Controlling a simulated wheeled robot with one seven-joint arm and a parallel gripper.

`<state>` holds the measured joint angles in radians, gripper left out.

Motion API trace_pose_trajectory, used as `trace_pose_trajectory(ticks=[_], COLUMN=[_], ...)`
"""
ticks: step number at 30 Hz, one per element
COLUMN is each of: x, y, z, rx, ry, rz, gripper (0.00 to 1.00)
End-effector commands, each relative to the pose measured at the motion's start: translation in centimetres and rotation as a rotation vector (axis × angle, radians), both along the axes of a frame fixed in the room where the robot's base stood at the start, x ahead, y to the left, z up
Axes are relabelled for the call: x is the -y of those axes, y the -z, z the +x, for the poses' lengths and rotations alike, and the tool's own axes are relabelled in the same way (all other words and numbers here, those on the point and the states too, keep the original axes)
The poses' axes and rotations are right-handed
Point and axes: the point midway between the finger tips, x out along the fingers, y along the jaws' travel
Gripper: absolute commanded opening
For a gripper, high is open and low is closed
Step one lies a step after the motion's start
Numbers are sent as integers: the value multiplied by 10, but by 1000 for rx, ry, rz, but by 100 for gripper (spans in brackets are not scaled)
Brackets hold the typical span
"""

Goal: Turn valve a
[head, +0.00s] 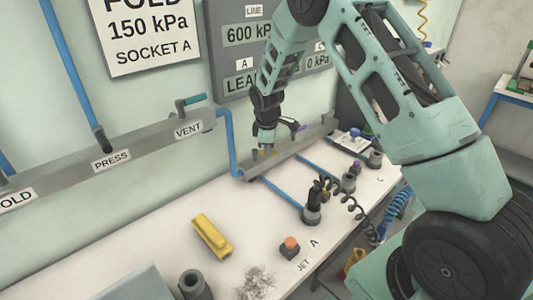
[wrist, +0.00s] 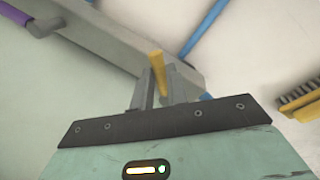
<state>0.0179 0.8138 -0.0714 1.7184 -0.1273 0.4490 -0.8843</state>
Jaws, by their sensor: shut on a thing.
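Valve a appears as a yellow lever (wrist: 157,66) on a grey manifold bar (wrist: 110,40); its letter label is not visible on the bar. In the head view the bar (head: 290,152) runs along the back of the bench. My gripper (wrist: 160,95) is shut on the yellow lever, which sticks up between the two fingers. In the head view my gripper (head: 265,148) points down at the near end of the bar and mostly hides the lever. The wall board (head: 262,50) reads LINE 600 kPa, with a partly hidden A field starting "LEA".
A purple lever (head: 300,127) is farther along the bar. Blue pipes (head: 280,190) run from it over the bench. A black fitting (head: 312,205), a yellow brush (head: 211,236) and an orange-topped button (head: 290,246) stand nearer. A green VENT lever (head: 190,101) is on the wall rail.

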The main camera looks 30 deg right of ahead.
Motion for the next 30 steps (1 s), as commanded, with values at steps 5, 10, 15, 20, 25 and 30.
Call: trace_pose_trajectory(ticks=[5, 10, 15, 20, 25, 30], x=[6, 9, 11, 12, 12, 12], y=[-1, -2, -3, -3, -3, -2], z=[7, 14, 20, 26, 31, 34], rx=[5, 5, 5, 5, 5, 5], ry=[-165, -327, -482, -612, -720, -794], rz=[1, 2, 2, 1, 1, 0], gripper=[0, 0, 0, 0, 0, 0])
